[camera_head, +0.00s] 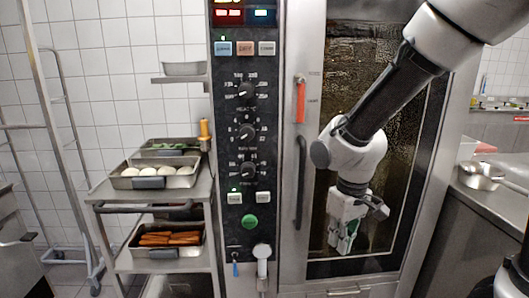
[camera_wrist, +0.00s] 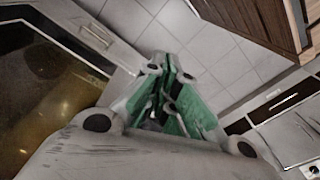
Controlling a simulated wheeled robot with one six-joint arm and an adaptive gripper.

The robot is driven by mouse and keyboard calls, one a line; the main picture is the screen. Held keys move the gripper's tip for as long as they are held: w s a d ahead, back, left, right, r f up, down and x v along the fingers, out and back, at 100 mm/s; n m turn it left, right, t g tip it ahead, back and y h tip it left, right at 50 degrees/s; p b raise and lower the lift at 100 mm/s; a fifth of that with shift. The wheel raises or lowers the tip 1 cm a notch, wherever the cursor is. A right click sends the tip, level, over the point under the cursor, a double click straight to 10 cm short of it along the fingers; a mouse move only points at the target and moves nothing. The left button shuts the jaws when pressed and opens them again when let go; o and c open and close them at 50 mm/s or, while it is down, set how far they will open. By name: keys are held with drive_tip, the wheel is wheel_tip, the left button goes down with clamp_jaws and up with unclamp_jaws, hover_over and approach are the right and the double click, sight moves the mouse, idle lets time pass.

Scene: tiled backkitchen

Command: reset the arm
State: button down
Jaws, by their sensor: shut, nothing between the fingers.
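My arm reaches in from the upper right of the head view. My gripper (camera_head: 343,244) hangs down in front of the oven's glass door (camera_head: 352,80), with its fingers pointing at the floor. It is shut and empty. In the wrist view my gripper (camera_wrist: 172,112) shows its green-padded fingers drawn together, with the tiled floor beyond them. The oven door looks closed, with its long dark handle (camera_head: 300,182) to the left of my gripper.
The oven's control panel (camera_head: 246,130) has several knobs and lit buttons. A steel cart (camera_head: 150,210) at left carries trays, one with white round items (camera_head: 160,170) and a lower one with orange-brown sticks (camera_head: 170,238). A counter at right holds a steel pan (camera_head: 480,175).

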drive_tip(key=s+d+r+m+t, duration=0.2)
drive_tip(key=s+d+r, duration=0.3)
drive_tip(key=d+r, duration=0.3)
drive_tip(key=s+d+r+m+t, duration=0.2)
drive_tip(key=s+d+r, duration=0.3)
drive_tip(key=d+r, duration=0.3)
drive_tip(key=d+m, duration=0.1)
drive_tip(key=d, duration=0.1)
drive_tip(key=shift+s+d+m+h, duration=0.15)
drive_tip(key=shift+d+m+h, duration=0.15)
drive_tip(key=shift+d+m, duration=0.1)
